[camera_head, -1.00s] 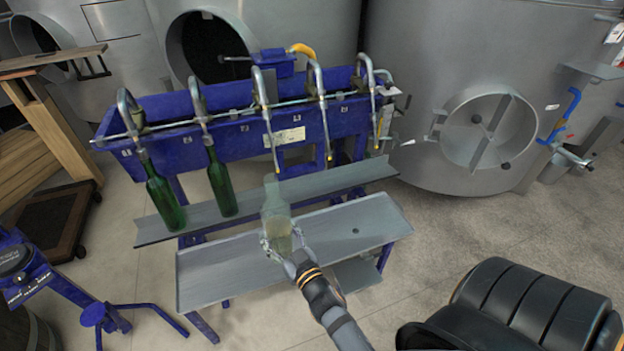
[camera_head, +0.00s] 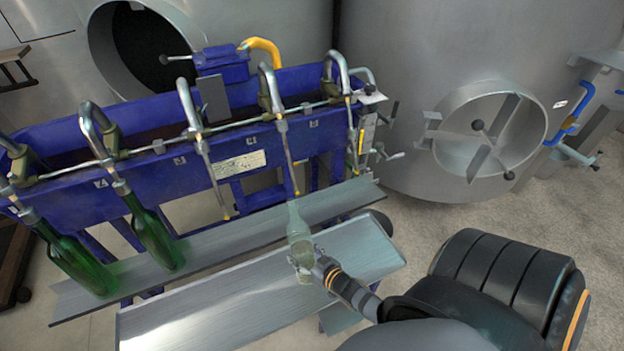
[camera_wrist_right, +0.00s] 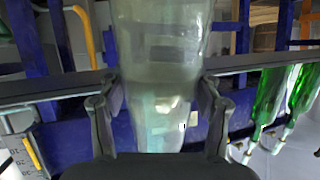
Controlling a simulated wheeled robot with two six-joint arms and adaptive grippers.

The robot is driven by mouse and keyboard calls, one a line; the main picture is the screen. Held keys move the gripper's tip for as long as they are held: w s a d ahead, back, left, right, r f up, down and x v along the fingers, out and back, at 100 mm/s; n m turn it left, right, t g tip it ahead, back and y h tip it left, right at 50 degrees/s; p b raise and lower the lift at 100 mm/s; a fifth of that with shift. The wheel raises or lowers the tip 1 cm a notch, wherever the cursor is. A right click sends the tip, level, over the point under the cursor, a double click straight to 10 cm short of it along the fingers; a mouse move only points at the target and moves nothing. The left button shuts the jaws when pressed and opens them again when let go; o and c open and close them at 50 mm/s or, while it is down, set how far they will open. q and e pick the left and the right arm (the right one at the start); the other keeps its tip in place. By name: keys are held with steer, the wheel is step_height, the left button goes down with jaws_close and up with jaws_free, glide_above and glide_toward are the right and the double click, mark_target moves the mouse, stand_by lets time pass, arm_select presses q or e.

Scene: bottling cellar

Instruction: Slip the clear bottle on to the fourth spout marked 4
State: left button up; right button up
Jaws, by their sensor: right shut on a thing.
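The clear bottle (camera_head: 299,232) is held upright in my right gripper (camera_head: 303,262), above the front grey shelf. In the right wrist view the gripper fingers (camera_wrist_right: 157,100) press on both sides of the clear bottle (camera_wrist_right: 165,45), which shows upside down there. The fourth spout (camera_head: 287,150), counted from the left, hangs down with its tip at the bottle's mouth. I cannot tell whether the tip is inside the mouth or just behind it. The number marks are too small to read surely. My left gripper is not in view.
Green bottles hang on the first and second spouts: one at far left (camera_head: 78,262) and another beside it (camera_head: 155,240). The third spout (camera_head: 208,160) and fifth spout (camera_head: 350,120) are free. The front shelf (camera_head: 205,310) is bare. A steel tank (camera_head: 420,60) stands behind right.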

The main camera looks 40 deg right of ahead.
steer(key=shift+s+d+f+g, duration=0.15)
steer(key=shift+s+d+f, duration=0.15)
steer(key=shift+d+f, duration=0.35)
steer(key=shift+s+d+f+g, duration=0.15)
steer(key=shift+s+d+f, duration=0.1)
steer(key=shift+d+f, duration=0.3)
steer(key=shift+w+r, duration=0.1)
steer(key=shift+r, duration=0.05)
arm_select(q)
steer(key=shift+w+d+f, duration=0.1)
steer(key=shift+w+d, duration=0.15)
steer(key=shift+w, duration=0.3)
arm_select(e)
steer(key=shift+w+r, duration=0.2)
steer(key=shift+r, duration=0.35)
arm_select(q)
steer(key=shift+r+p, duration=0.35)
